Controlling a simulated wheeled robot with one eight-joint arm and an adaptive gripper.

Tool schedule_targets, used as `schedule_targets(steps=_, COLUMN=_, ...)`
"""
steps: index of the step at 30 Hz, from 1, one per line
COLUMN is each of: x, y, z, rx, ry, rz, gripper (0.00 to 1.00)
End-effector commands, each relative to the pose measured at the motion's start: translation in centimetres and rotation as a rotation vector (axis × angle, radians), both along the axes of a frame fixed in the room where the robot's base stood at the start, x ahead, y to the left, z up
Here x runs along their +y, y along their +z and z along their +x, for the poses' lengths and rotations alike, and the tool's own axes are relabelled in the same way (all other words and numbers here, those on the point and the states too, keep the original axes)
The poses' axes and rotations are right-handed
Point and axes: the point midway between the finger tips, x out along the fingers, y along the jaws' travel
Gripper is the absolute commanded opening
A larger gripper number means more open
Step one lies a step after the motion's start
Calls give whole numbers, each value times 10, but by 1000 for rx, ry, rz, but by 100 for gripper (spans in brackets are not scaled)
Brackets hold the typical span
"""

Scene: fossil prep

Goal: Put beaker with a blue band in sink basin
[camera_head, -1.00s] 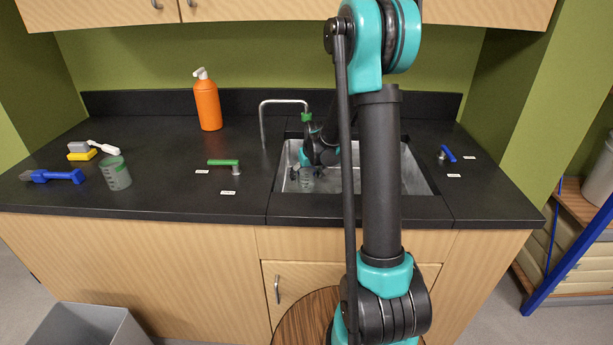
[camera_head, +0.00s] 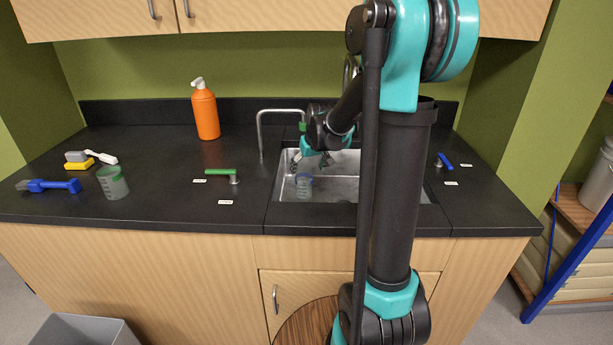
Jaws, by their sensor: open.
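The beaker with a blue band (camera_head: 304,187) is clear and stands upright inside the sink basin (camera_head: 345,190), toward its left side. My gripper (camera_head: 311,163) is open above the beaker, with its fingers spread and apart from it as far as I can tell. My arm crosses in front of the basin and hides part of its right side.
A green-banded beaker (camera_head: 113,183), a blue brush (camera_head: 50,186), a yellow sponge (camera_head: 78,165) and a white brush (camera_head: 101,157) lie left. An orange bottle (camera_head: 206,112) stands behind. The faucet (camera_head: 262,135) rises at the basin's left, near a green lever (camera_head: 222,172).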

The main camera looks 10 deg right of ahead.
Motion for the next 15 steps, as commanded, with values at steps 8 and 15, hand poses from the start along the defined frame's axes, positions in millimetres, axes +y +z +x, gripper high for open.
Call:
schedule_targets(steps=8, x=-2, y=17, z=-8, rx=0, ry=0, rz=0, gripper=78)
schedule_targets(steps=15, x=-1, y=18, z=-8, rx=0, ry=0, rz=0, gripper=78)
